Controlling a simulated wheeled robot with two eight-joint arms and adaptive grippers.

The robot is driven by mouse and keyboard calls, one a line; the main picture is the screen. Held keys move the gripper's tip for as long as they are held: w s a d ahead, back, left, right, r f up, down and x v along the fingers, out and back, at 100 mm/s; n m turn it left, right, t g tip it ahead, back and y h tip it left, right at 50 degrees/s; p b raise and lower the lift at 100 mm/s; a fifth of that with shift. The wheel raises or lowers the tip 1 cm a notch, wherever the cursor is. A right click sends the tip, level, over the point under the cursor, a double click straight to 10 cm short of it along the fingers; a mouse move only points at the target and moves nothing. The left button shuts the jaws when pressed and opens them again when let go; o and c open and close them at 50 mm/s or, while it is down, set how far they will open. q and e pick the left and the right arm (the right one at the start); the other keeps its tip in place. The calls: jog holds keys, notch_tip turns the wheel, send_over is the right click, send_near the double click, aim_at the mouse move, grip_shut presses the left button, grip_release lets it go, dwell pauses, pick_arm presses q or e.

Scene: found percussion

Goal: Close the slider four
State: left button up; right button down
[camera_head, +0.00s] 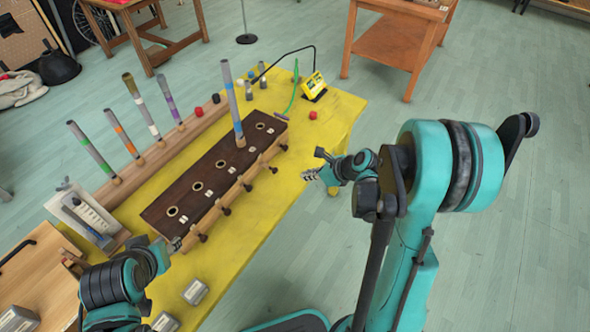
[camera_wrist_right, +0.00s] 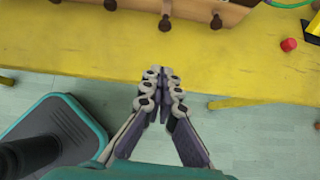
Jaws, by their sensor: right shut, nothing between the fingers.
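A long dark wooden box (camera_head: 212,182) lies on the yellow table, with a row of round holes in its top. Several slider knobs stick out of its right-hand side, among them one knob (camera_head: 247,187) and another farther back (camera_head: 272,169). My right gripper (camera_head: 312,174) is shut and empty, right of the box and apart from the knobs. My left gripper (camera_head: 174,244) is at the box's near end; its fingers are unclear.
A grey tube (camera_head: 232,103) stands upright at the box. A wooden rail (camera_head: 160,155) with several coloured tubes runs behind it. A red block (camera_head: 313,115) and a yellow device (camera_head: 313,85) are at the far end.

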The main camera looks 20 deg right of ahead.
aim_at(271, 168)
jog(key=b+x, duration=0.3)
jog(key=x, duration=0.6)
jog(key=shift+s, duration=0.1)
jog(key=w+a, duration=0.1)
jog(key=w+a+b, duration=0.1)
jog(key=shift+w+f, duration=0.2)
jog(key=shift+w, duration=0.2)
jog(key=shift+w+a, duration=0.25)
jog(key=shift+w, duration=0.2)
jog(key=shift+r, duration=0.1)
jog(key=w+a, duration=0.2)
jog(key=shift+w+a, duration=0.1)
jog(key=shift+w, duration=0.3)
